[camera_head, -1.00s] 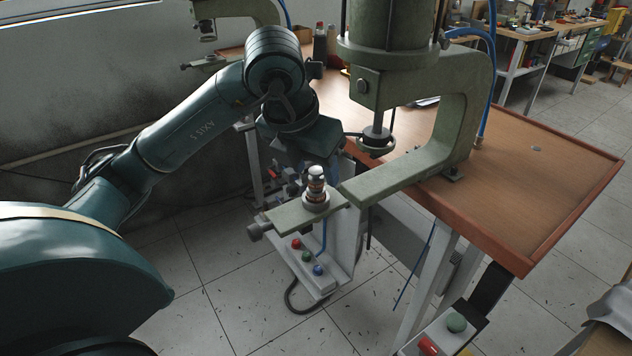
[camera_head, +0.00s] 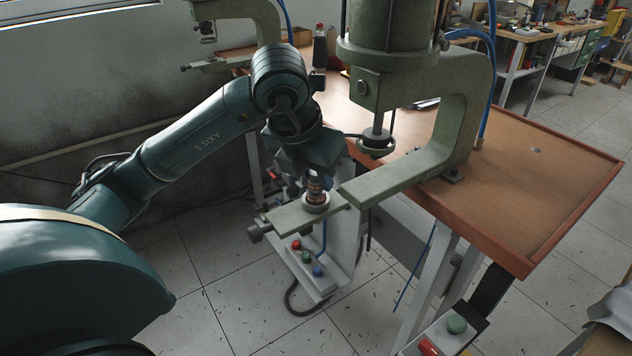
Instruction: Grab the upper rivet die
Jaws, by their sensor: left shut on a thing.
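A short stack of small metal and copper-coloured parts (camera_head: 315,192) stands upright in a round seat on the lower arm (camera_head: 290,218) of the green pneumatic press. The top of the stack, which I take for the upper rivet die, is mostly hidden by my gripper. My left gripper (camera_head: 312,174) comes down from above and is shut on the top of this stack. Its fingertips are dark and small, so the exact grip is hard to make out. My right gripper is not in view.
The press ram (camera_head: 376,142) hangs to the right of my left gripper, close by. The wooden table (camera_head: 540,185) lies behind, with free room at right. Coloured buttons (camera_head: 306,258) sit below the lower arm. A second press (camera_head: 240,12) stands at the back left.

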